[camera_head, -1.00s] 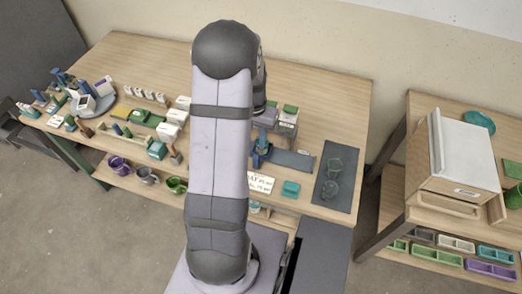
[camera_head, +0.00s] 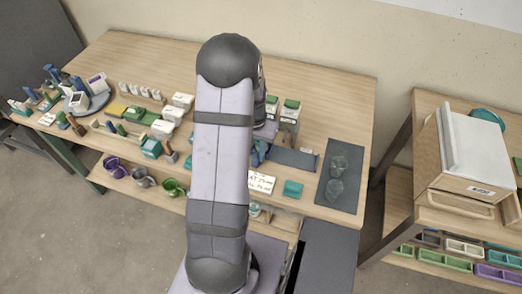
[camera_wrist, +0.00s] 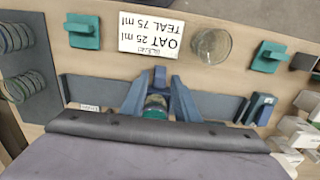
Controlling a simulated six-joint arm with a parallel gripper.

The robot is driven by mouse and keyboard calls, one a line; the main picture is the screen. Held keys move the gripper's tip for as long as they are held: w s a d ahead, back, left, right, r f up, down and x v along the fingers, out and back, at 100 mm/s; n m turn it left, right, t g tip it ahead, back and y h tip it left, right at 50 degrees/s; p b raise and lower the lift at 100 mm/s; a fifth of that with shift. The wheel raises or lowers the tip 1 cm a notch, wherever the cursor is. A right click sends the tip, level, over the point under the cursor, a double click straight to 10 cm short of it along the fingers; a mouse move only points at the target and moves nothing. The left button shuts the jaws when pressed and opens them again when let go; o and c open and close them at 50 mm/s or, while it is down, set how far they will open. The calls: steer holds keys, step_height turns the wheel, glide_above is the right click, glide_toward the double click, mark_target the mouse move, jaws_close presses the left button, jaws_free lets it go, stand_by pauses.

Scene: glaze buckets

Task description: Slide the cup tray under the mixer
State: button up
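A broad lilac-and-dark body fills the bottom of the wrist view.
A clear glass (camera_wrist: 211,45) stands beside a white recipe card (camera_wrist: 161,35). Teal blocks (camera_wrist: 82,30) (camera_wrist: 269,56) flank them. A dark mat (camera_head: 340,178) with glasses lies at the table's right. White containers (camera_wrist: 299,130) crowd the stand on one side.

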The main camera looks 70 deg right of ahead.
jaws_close()
steer(key=shift+w, duration=0.1)
steer(key=shift+w+p, duration=0.4)
steer(key=shift+w, duration=5.2)
steer(key=shift+w, duration=2.3)
steer(key=shift+o, duration=0.2)
jaws_free()
